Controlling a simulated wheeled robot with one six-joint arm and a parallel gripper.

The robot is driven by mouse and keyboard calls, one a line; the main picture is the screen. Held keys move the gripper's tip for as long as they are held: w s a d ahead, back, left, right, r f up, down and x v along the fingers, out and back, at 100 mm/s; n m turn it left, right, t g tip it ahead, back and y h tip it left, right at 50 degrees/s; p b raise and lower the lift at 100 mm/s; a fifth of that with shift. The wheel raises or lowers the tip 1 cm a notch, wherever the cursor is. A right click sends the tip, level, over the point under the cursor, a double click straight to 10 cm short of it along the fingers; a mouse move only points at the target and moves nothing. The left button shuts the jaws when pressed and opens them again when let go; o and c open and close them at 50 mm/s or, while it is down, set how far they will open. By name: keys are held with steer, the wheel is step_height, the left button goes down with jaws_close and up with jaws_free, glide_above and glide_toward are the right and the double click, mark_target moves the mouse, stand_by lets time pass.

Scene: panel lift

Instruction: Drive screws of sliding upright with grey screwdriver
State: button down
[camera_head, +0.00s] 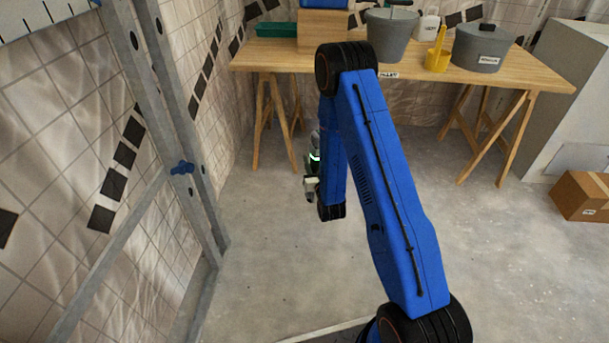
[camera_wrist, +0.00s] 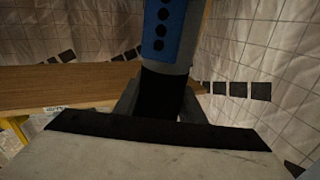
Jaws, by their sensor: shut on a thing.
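My gripper (camera_head: 311,186) hangs beside my blue forearm in the head view, mostly hidden and small. In the wrist view, my gripper (camera_wrist: 160,95) is shut on the black part of a tool. I take this for the grey screwdriver (camera_wrist: 183,72); it has a grey body and a blue panel with a row of black dots. Its tip cannot be made out. Grey metal uprights (camera_head: 152,92) with dark round holes stand at the left of the head view, apart from my gripper. A blue knob (camera_head: 181,168) sits on them. I cannot tell which is the sliding upright or see screws clearly.
A cardboard box (camera_head: 583,195) lies at the right. The concrete floor between is clear. A tiled wall rises behind the uprights.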

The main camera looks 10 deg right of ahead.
steer(key=w+a+r+m+t+h, duration=0.1)
steer(key=a+r+m+h, duration=0.4)
steer(key=r, duration=1.3)
steer(key=w+a+r+m+h, duration=0.1)
steer(key=a+r+m, duration=0.7)
steer(key=r, duration=1)
steer(key=s+a+r+m, duration=0.2)
steer(key=s+a+r, duration=0.2)
steer(key=r, duration=0.6)
steer(key=s+a+r+m, duration=0.3)
steer(key=s+a+r, duration=0.1)
steer(key=s+r, duration=0.4)
steer(key=s+a+r+m+h, duration=0.1)
steer(key=s+a+r+m, duration=0.2)
steer(key=r, duration=0.9)
steer(key=shift+s+a, duration=0.8)
steer(key=shift+s, duration=0.6)
steer(key=shift+s+a, duration=0.15)
steer(key=shift+w+a+t, duration=0.3)
steer(key=shift+w+a, duration=0.05)
steer(key=shift+a, duration=0.5)
